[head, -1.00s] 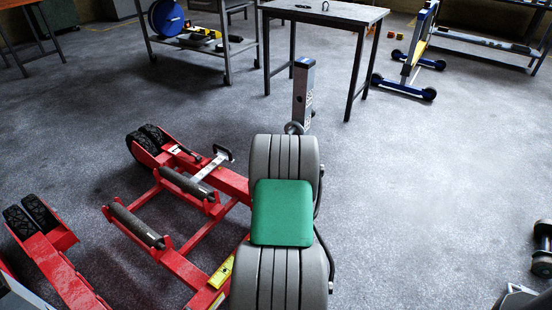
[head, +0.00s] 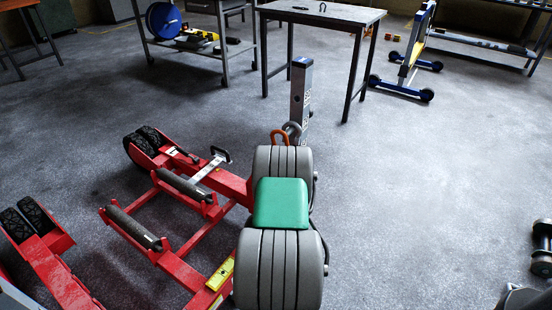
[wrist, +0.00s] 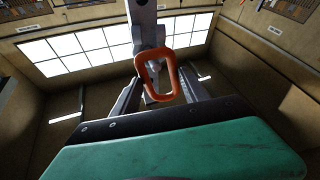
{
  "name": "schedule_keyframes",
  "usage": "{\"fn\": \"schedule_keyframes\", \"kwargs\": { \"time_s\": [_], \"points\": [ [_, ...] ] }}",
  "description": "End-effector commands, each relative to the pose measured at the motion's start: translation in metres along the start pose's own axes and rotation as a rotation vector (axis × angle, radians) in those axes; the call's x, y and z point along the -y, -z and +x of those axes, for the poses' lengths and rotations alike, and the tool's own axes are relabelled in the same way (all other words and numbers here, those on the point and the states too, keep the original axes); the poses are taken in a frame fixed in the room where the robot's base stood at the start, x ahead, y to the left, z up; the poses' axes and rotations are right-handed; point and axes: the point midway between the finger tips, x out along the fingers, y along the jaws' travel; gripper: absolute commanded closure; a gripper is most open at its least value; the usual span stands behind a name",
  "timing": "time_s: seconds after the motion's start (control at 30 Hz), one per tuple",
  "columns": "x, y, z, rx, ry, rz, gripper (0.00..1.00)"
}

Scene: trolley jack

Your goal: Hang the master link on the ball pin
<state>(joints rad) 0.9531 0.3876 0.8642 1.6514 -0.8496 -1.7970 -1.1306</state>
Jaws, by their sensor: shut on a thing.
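The master link is an orange-red closed loop. In the wrist view the link (wrist: 174,72) stands upright between the two fingers of my gripper (wrist: 160,80), which is shut on it. In the head view only the upper part of the link (head: 279,132) shows above my arm; my fingers are hidden there. A grey post (head: 301,88) stands just beyond the link, with a rounded grey piece (head: 291,130) low on it. In the wrist view the post (wrist: 143,22) rises behind the link. I cannot clearly make out the ball pin or whether the link touches it.
A red wheeled frame with rollers (head: 187,186) lies left of my arm. A dark table (head: 320,14) and a shelf trolley (head: 195,45) stand at the back. A blue-wheeled stand (head: 405,75) is at the back right.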

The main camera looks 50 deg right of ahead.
Motion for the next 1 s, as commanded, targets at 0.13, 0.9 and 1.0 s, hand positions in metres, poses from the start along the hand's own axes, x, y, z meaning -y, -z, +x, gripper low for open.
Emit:
{"fn": "schedule_keyframes", "kwargs": {
  "time_s": [0.13, 0.9, 1.0],
  "points": [
    [-0.003, -0.006, 0.009, -0.002, -0.001, -0.001, 1.0],
    [-0.012, -0.033, 0.045, -0.001, 0.001, -0.001, 1.0],
    [-0.012, -0.035, 0.046, -0.002, 0.001, 0.0, 1.0]
  ]
}}
